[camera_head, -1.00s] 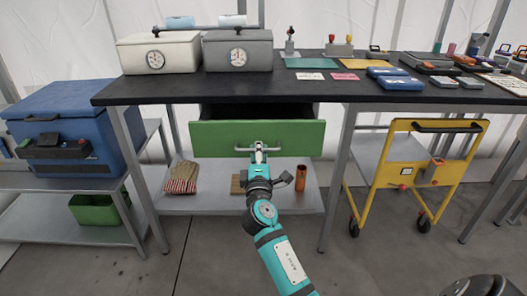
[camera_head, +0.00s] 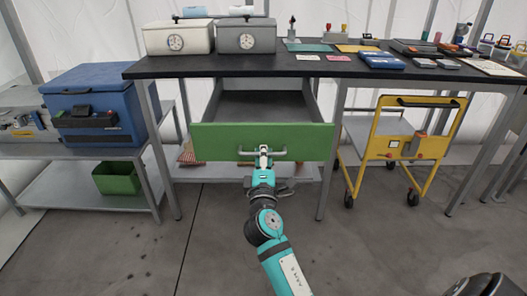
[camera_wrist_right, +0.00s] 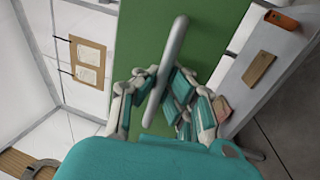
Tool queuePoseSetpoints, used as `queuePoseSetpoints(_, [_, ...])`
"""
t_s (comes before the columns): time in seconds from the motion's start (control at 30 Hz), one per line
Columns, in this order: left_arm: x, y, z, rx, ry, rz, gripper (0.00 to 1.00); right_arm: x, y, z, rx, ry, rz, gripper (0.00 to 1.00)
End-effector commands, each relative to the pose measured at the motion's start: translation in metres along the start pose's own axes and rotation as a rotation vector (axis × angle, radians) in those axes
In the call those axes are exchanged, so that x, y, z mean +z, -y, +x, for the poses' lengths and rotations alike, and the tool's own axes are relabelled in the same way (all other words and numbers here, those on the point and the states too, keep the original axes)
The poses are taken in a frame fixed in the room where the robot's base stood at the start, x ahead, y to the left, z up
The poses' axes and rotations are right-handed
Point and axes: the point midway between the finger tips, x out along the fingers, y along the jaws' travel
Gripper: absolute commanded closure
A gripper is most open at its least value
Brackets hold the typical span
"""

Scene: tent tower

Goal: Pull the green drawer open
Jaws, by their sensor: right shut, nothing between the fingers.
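The green drawer (camera_head: 220,143) hangs under the black-topped table and is pulled well out. Its empty grey inside shows behind the front panel. Its pale bar handle (camera_head: 281,152) is on the middle of the front. My right gripper (camera_head: 263,153) is at the handle. In the right wrist view, the handle (camera_wrist_right: 174,50) crosses between my gripper's fingers (camera_wrist_right: 157,92) against the green front (camera_wrist_right: 137,40). The fingers are shut around the bar with no firm grip visible; exact contact is hard to tell. My left gripper is not in view.
The black tabletop (camera_head: 190,67) carries a white box (camera_head: 200,38), a grey box (camera_head: 262,38) and small items. A blue cooler (camera_head: 85,90) stands at left. A yellow cart (camera_head: 438,155) stands at right. The floor in front is clear.

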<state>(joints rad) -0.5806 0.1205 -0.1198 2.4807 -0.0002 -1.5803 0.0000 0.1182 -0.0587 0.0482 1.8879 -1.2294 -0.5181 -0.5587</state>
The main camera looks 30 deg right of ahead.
Motion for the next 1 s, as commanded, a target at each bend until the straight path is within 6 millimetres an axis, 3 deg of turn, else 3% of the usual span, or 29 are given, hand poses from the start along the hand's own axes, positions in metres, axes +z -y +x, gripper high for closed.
queuePoseSetpoints(0.57, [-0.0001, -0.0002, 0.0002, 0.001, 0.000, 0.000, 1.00, -0.0001, -0.0004, -0.0042, -0.001, 0.000, -0.001, 1.00])
queuePoseSetpoints(0.83, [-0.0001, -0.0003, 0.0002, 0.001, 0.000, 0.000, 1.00, -0.0001, -0.0007, -0.0040, 0.000, 0.000, -0.001, 0.66])
queuePoseSetpoints(1.0, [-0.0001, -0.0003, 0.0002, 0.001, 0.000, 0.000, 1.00, 0.0000, -0.0010, -0.0039, 0.000, 0.000, 0.000, 0.66])
